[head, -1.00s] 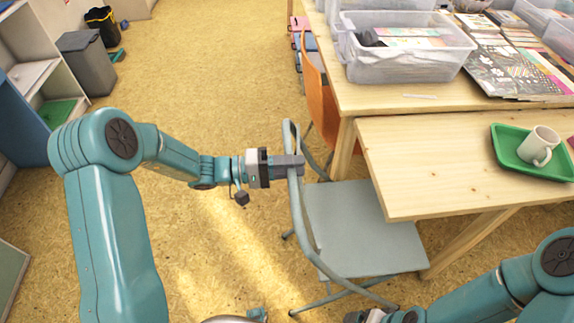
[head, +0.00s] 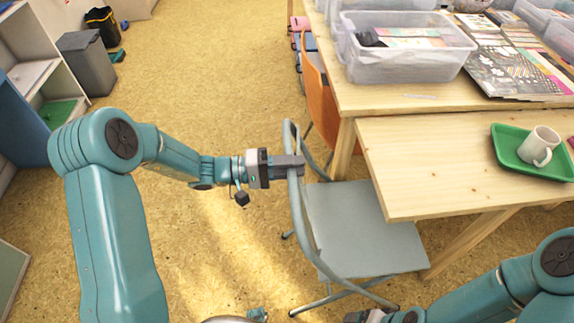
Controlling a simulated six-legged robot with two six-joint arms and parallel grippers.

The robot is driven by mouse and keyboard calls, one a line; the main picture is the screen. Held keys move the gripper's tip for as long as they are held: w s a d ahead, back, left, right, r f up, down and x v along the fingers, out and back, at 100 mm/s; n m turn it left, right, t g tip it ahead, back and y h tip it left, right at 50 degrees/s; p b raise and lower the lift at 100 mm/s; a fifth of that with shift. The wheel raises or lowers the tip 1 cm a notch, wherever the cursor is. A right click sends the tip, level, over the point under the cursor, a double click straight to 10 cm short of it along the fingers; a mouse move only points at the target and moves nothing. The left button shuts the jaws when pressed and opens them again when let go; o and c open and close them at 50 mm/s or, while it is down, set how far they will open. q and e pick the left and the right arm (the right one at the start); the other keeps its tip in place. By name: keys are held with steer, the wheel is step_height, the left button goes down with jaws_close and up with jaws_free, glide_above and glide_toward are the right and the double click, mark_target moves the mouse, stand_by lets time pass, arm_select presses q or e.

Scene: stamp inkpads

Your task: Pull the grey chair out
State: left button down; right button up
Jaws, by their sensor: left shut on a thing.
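The grey chair (head: 360,228) stands at the near wooden table (head: 440,165), its seat partly under the tabletop and its back toward the left. My left gripper (head: 292,162) is shut on the far upper part of the chair's tubular back frame. My right arm comes in at the bottom right; its gripper (head: 372,316) shows only in part at the bottom edge, near the chair's front legs, and its fingers are hidden.
A green tray (head: 508,160) with a white mug (head: 540,146) is on the table. An orange chair (head: 318,95) stands just beyond the grey one. Clear plastic bins (head: 405,60) sit on the far table. The floor (head: 215,120) left of the chair is clear; a grey bin (head: 86,65) stands far left.

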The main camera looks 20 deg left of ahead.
arm_select(q)
steer(key=shift+w+r, duration=0.1)
stand_by(0.4)
steer(key=shift+w+a+r+p, duration=0.1)
steer(key=shift+w+r+p, duration=0.05)
steer(key=shift+r+p, duration=1.2)
steer(key=shift+r, duration=0.05)
arm_select(e)
step_height(320, 180, up, 3)
steer(key=shift+f, duration=0.2)
arm_select(q)
steer(key=shift+a+f, duration=0.1)
steer(key=shift+a, duration=0.05)
arm_select(e)
steer(key=shift+a, duration=0.15)
